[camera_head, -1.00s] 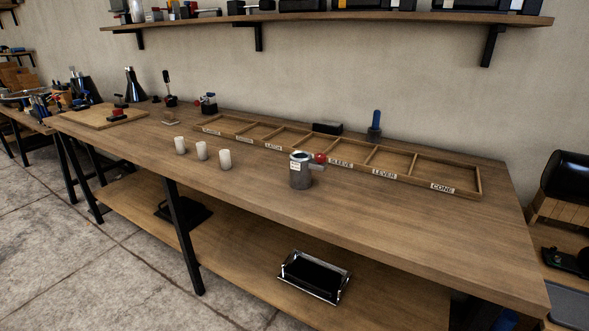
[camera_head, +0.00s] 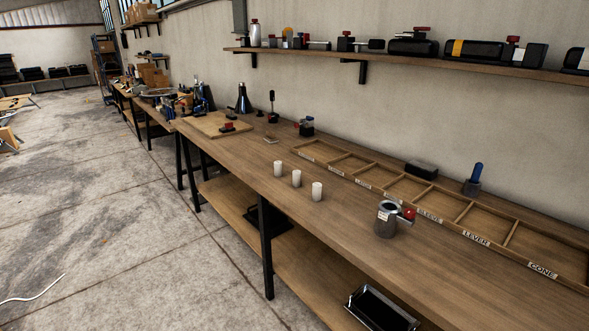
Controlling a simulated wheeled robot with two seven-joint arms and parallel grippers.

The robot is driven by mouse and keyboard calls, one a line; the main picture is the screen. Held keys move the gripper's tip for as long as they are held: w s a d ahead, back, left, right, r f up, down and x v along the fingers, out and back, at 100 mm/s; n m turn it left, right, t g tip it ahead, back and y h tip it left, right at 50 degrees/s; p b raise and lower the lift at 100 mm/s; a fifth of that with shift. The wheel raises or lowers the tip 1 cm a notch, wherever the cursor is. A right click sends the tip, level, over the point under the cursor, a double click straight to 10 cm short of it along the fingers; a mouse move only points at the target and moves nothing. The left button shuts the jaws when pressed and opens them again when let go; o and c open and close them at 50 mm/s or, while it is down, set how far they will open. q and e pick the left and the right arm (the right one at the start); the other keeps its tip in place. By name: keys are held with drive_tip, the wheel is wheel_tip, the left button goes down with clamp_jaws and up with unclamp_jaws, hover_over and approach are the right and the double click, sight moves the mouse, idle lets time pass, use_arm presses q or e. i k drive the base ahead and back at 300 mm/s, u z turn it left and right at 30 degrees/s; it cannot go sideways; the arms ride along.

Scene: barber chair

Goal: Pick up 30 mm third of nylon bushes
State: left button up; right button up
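Three white nylon bushes stand upright in a row along the front part of the wooden workbench (camera_head: 240,155). The left bush (camera_head: 278,168), the middle bush (camera_head: 296,178) and the right bush (camera_head: 317,191) stand apart from one another. They look alike in size from here, and I cannot read any size on them. Neither of my grippers is in the head view.
A grey metal pot with a red-knobbed handle (camera_head: 386,221) stands right of the bushes. Behind is a labelled wooden divider tray (camera_head: 503,249). A cutting board (camera_head: 215,124) lies left. A shelf (camera_head: 400,63) hangs above. Open floor (camera_head: 110,230) lies front left.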

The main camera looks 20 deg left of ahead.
sight(317, 187)
drive_tip(key=k, duration=0.65)
drive_tip(key=u, duration=0.6)
drive_tip(key=i, duration=0.8)
drive_tip(key=u, duration=0.7)
drive_tip(key=i, duration=0.85)
drive_tip(key=z, duration=0.6)
drive_tip(key=i, duration=1)
drive_tip(key=z, duration=0.7)
